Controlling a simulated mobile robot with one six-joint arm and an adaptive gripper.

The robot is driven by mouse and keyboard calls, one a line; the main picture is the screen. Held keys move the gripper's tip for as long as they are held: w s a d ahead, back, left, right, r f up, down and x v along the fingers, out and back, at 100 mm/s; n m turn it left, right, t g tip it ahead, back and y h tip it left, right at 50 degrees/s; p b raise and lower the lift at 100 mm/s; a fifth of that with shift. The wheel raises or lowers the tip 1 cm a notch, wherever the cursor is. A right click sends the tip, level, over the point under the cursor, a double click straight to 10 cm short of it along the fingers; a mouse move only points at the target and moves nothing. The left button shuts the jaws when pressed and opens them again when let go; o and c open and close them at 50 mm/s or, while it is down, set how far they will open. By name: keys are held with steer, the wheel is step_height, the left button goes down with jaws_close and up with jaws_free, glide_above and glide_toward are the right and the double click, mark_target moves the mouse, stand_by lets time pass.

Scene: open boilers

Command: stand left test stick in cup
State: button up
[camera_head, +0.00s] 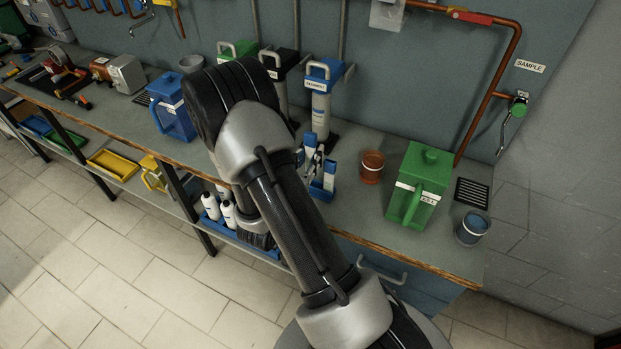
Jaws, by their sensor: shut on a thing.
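A blue-and-white holder (322,188) stands on the bench just right of my arm, with upright blue-and-white pieces in it. Which of these are test sticks is too small to tell. An orange-brown cup (372,167) stands upright to its right. A blue-grey cup (472,229) stands near the bench's right front corner. I cannot tell which cup the task means. My arm crosses the middle of the picture and covers part of the bench left of the holder.
A green jug (416,188) stands between the two cups. A black grate (472,193) lies behind the blue-grey cup. A blue jug (172,118) stands left of my arm. White bottles (219,210) stand in a blue tray on the lower shelf. Copper pipe (484,95) runs along the wall.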

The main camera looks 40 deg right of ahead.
steer(key=shift+f+b, duration=0.95)
steer(key=shift+f, duration=2.4)
steer(key=shift+f, duration=0.2)
steer(key=o, duration=0.6)
